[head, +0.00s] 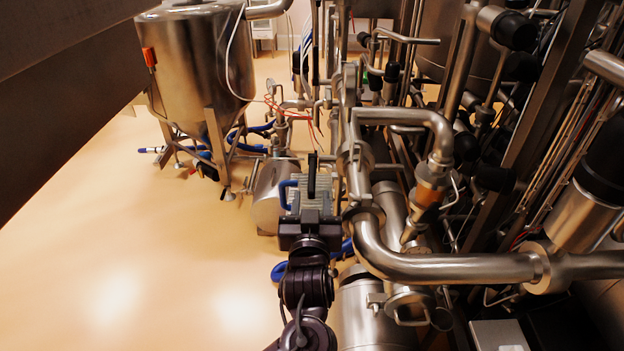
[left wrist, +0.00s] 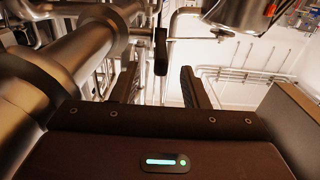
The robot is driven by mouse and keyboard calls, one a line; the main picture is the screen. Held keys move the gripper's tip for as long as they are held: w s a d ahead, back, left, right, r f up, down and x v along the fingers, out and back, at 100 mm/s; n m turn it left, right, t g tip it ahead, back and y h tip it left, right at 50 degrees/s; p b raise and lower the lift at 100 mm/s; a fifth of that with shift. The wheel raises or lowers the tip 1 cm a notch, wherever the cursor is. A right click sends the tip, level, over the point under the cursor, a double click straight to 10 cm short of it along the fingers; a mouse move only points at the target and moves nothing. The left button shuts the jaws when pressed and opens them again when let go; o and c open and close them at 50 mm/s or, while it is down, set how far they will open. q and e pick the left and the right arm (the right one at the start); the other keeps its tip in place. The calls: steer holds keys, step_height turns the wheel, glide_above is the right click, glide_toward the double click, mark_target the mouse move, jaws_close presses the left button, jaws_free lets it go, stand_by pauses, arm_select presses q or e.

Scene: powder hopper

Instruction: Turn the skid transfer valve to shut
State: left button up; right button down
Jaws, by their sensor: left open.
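A black bar-shaped valve handle (head: 312,176) stands upright by the pipework in the middle of the head view. In the left wrist view the dark handle (left wrist: 160,50) shows between and just beyond my fingertips. A metal pipe fitting lies behind its upper end. My left gripper (head: 311,212) reaches in from below in the head view, and its fingers (left wrist: 159,70) are apart, one to each side of the handle in the picture. I cannot tell whether either finger touches it. My right gripper is not in view.
A thick steel pipe (head: 450,267) runs right of my left arm. A steel hopper (head: 195,65) on legs stands at the upper left. Dense pipes and black-capped valves fill the right side. The tan floor (head: 110,240) at left is clear.

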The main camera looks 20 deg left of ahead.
mark_target(312, 177)
arm_select(q)
steer(key=p+x, duration=0.1)
steer(key=x, duration=0.6)
steer(key=shift+w+f, duration=0.1)
steer(key=shift+w, duration=0.05)
steer(key=shift+c, duration=0.4)
jaws_close()
